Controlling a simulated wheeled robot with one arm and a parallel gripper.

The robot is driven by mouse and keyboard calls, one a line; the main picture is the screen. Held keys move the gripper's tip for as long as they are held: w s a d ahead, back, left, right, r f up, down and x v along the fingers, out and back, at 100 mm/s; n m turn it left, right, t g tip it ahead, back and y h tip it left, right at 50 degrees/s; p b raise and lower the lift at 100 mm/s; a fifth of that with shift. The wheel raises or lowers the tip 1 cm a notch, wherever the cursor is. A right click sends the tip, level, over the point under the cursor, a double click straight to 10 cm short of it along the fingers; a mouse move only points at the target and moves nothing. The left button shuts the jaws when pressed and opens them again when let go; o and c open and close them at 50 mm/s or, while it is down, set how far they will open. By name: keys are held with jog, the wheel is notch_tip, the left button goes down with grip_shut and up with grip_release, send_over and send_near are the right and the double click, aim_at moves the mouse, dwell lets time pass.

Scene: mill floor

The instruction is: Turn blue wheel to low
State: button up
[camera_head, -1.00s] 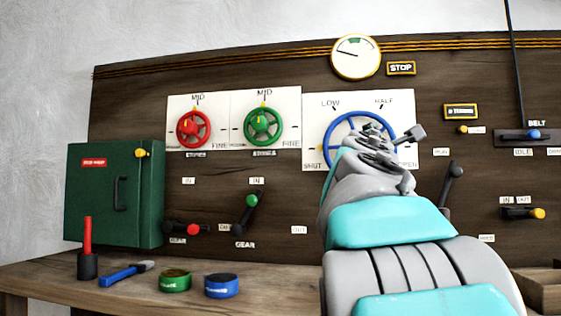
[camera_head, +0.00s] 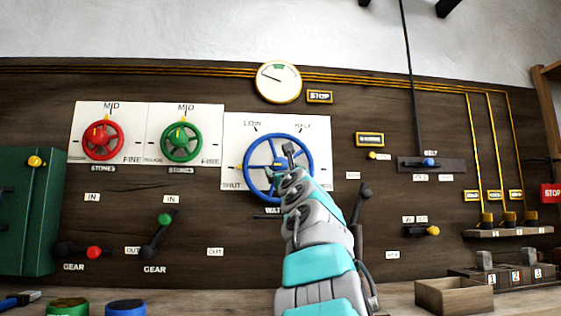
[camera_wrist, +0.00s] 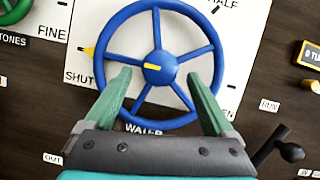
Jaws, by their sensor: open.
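The blue wheel (camera_head: 249,150) is mounted on a white panel (camera_head: 232,128) marked SHUT, LOW and HALF, with a WATER label below. In the wrist view the blue wheel (camera_wrist: 103,50) fills the upper middle, with a yellow mark on its hub. A yellow pointer (camera_wrist: 88,51) at its left rim is by SHUT. My gripper (camera_wrist: 159,74) is open, its two green fingers in front of the wheel's lower half, one each side of the hub. I cannot tell whether they touch it. In the head view my gripper (camera_head: 290,160) and arm cover the wheel's lower right and the panel corner there.
A red wheel (camera_head: 88,140) and a green wheel (camera_head: 166,141) are to the left. A dark lever (camera_head: 364,192) stands close to the right of my arm. A gauge (camera_head: 278,82) is above. An open wooden box (camera_head: 454,297) sits on the bench at right.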

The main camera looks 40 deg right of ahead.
aim_at(282, 167)
jog(key=p+x, duration=0.2)
jog(key=x, duration=0.2)
jog(key=shift+s+a+r+p, duration=0.1)
jog(key=shift+r+p, duration=0.05)
jog(key=shift+p, duration=0.15)
jog(key=shift+w, duration=0.25)
jog(key=c, duration=1.4)
